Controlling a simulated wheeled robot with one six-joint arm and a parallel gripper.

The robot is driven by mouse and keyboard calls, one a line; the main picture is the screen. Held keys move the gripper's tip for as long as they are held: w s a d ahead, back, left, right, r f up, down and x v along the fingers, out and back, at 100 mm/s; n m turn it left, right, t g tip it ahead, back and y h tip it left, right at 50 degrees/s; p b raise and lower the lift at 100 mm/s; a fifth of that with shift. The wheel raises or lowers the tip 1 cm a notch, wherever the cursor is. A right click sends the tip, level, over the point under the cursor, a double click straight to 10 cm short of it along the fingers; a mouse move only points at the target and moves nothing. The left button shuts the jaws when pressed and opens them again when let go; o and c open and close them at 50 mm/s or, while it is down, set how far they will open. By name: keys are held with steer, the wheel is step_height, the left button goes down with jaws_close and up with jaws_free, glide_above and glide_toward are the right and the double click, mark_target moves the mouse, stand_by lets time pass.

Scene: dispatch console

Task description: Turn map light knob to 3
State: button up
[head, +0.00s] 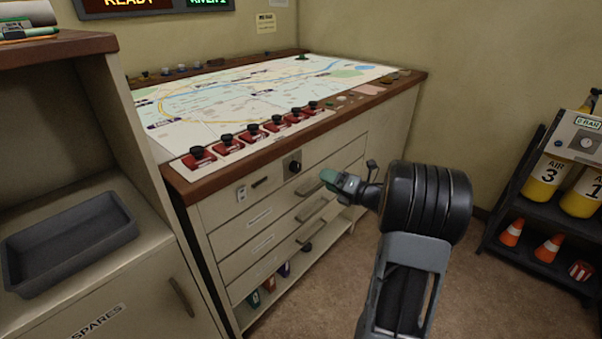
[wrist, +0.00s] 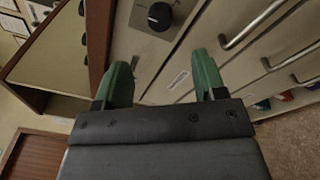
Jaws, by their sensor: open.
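The map light knob (head: 295,166) is a round black knob on a dark square plate, on the front of the map console near the top drawer. In the wrist view the knob (wrist: 160,16) shows at the top, with a pale pointer mark on it; the numbers around it are too small to read. My gripper (head: 328,178) is in front of the console, to the right of the knob in the head view. In the wrist view its green fingers (wrist: 162,80) are apart with nothing between them, and the knob lies beyond their tips, not touched.
The console top (head: 180,183) has a brown wooden edge and a row of red-based black levers (head: 250,135). Drawer handles (head: 312,209) stick out below and right of the knob. A spares cabinet (head: 95,315) with a grey tray (head: 70,240) stands left; a dark rack (head: 545,240) stands right.

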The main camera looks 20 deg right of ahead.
mark_target(299, 168)
steer(key=b+x, duration=0.1)
steer(key=x, duration=0.9)
steer(key=shift+w+a+r, duration=0.1)
steer(key=shift+w+a, duration=0.05)
steer(key=shift+w, duration=0.1)
steer(key=c, duration=0.9)
